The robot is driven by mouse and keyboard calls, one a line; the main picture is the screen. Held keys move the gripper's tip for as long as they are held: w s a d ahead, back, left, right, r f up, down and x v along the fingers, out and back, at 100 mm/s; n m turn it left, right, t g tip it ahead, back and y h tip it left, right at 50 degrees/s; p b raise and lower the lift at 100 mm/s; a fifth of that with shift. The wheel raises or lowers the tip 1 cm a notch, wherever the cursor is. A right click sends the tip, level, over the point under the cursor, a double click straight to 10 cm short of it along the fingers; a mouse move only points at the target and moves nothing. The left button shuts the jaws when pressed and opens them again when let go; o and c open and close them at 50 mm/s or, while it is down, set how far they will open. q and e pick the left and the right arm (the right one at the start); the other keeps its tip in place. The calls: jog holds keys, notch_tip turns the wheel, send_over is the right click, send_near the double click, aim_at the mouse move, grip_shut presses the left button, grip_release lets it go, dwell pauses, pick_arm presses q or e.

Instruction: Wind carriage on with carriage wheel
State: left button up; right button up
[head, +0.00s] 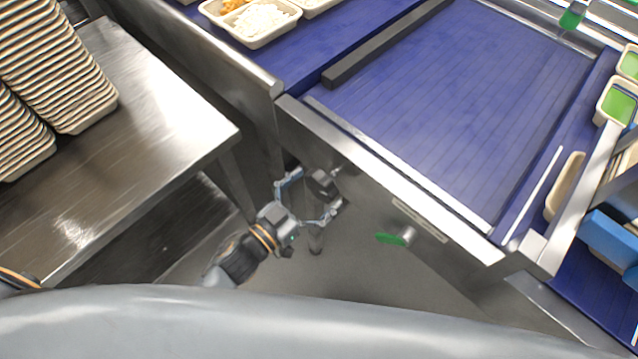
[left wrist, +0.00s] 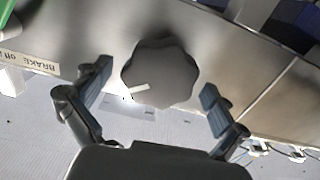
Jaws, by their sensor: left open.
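The carriage wheel is a dark lobed knob (head: 322,184) on the steel front panel below the blue belt. In the left wrist view the wheel (left wrist: 160,72) is large, with a pale mark low on its face. My left gripper (head: 315,188) is open, with one finger on each side of the wheel. In the left wrist view, gaps show between the wheel and both fingers. The carriage probably includes the blue slatted bed (head: 455,85), but its limits are unclear. My right gripper is not in view.
A green-handled lever (head: 396,238) sits right of the wheel; a "BRAKE off" label (left wrist: 30,62) shows in the left wrist view. A steel table (head: 150,110) with stacked trays (head: 60,60) stands left. A rice tray (head: 258,38) lies on the far belt.

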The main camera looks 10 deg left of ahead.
pick_arm(q)
jog(key=shift+w+d, duration=0.25)
jog(key=shift+w, duration=0.05)
jog(key=c, duration=1.1)
jog(key=shift+c, duration=0.2)
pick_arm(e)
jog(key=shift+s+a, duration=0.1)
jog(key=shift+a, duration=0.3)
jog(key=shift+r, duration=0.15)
